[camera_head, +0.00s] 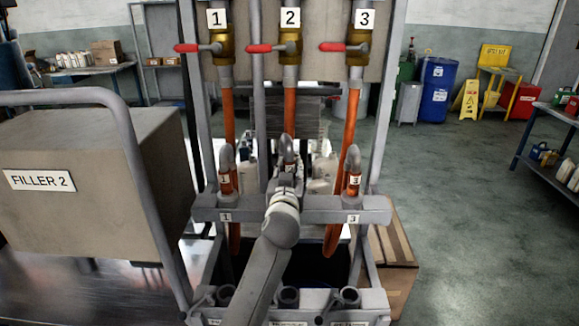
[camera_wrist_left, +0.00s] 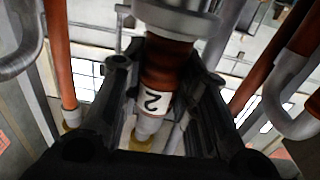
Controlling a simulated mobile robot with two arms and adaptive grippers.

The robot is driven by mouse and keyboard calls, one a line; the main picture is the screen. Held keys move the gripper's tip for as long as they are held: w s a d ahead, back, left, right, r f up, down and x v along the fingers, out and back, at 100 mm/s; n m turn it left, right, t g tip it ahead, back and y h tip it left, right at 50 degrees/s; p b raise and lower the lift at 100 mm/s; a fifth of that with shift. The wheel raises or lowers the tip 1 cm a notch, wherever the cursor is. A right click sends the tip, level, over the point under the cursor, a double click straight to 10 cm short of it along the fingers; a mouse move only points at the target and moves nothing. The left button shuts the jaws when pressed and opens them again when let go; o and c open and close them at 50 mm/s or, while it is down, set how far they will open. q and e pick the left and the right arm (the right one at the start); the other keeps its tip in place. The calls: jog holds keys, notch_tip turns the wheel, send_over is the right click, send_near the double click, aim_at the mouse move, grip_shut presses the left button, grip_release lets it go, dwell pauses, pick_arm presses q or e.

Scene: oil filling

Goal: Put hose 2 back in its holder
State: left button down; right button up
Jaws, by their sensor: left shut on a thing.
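Hose 2 (camera_head: 289,167) is orange with a white "2" label and a grey metal end. It stands between hoses 1 and 3 in the head view. My left gripper (camera_head: 287,178) is shut around its labelled part. In the left wrist view, hose 2 (camera_wrist_left: 165,72) passes between the two dark fingers, label facing the camera. The grey holder bar (camera_head: 318,209) runs across the rack. My arm covers the bar's middle, so I cannot tell whether the hose end is seated there. My right gripper is not in view.
Hose 1 (camera_head: 225,183) and hose 3 (camera_head: 353,182) stand in the holder bar close on either side. Red-handled valves (camera_head: 270,47) are above.

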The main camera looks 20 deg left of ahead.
pick_arm(q)
jog(key=shift+f+b, duration=1.05)
jog(key=shift+f, duration=0.2)
jog(key=c, duration=1)
grip_release()
jog(key=shift+c, duration=0.2)
jog(key=shift+o, duration=0.8)
jog(key=shift+f, duration=0.2)
jog(key=shift+s+d+r, duration=0.1)
jog(key=shift+s, duration=0.1)
jog(key=shift+p+v, duration=0.3)
jog(key=shift+v, duration=0.5)
jog(key=shift+p+v, duration=0.35)
jog(key=shift+v, duration=1.2)
